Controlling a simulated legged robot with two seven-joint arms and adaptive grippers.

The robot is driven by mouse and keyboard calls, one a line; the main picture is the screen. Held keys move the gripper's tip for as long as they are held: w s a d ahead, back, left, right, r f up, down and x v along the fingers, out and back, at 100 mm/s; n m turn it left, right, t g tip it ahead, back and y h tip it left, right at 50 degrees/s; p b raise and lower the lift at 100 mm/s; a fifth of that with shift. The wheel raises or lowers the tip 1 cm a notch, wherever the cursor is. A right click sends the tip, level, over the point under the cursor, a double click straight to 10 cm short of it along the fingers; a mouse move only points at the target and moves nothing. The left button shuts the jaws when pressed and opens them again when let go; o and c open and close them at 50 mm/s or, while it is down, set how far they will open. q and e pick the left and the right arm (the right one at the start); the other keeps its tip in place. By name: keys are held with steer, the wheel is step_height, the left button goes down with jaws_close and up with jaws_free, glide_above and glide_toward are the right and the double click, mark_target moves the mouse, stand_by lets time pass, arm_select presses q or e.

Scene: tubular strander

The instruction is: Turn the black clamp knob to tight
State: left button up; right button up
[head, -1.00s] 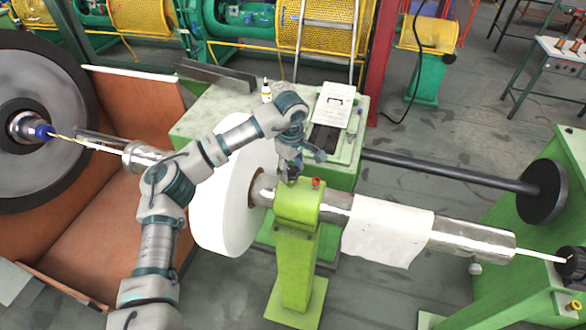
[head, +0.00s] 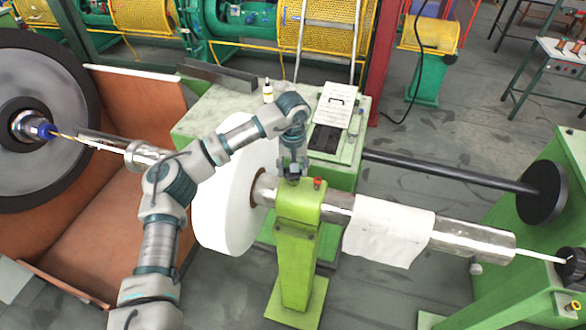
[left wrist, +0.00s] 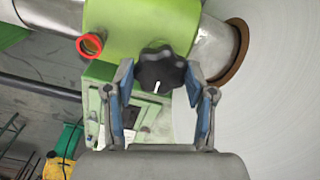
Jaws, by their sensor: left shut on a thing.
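The black clamp knob (left wrist: 160,70) is a lobed knob with a short white mark, on the green clamp post (left wrist: 140,25). In the left wrist view the two blue-padded fingers of my left gripper (left wrist: 158,78) are on either side of the knob, shut on it. In the head view my left gripper (head: 292,172) reaches down to the top of the green clamp post (head: 299,204), where the fingers largely hide the knob. My right gripper is in neither view.
A red-rimmed fitting (head: 317,183) sits beside the knob on the post. A large white disc (head: 225,215) stands close on the left. A metal tube (head: 470,236) with white paper (head: 388,232) runs right. A green cabinet (head: 205,118) stands behind.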

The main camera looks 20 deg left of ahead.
arm_select(q)
steer(key=shift+w+a+r+m, duration=0.1)
steer(key=shift+m, duration=0.5)
steer(key=o, duration=1)
steer(key=shift+o, duration=0.8)
steer(key=shift+w+f, duration=0.25)
steer(key=shift+s+r, duration=0.15)
steer(key=shift+r, duration=0.15)
step_height(320, 180, up, 11)
steer(key=shift+w+r, duration=0.15)
steer(key=shift+w, duration=0.05)
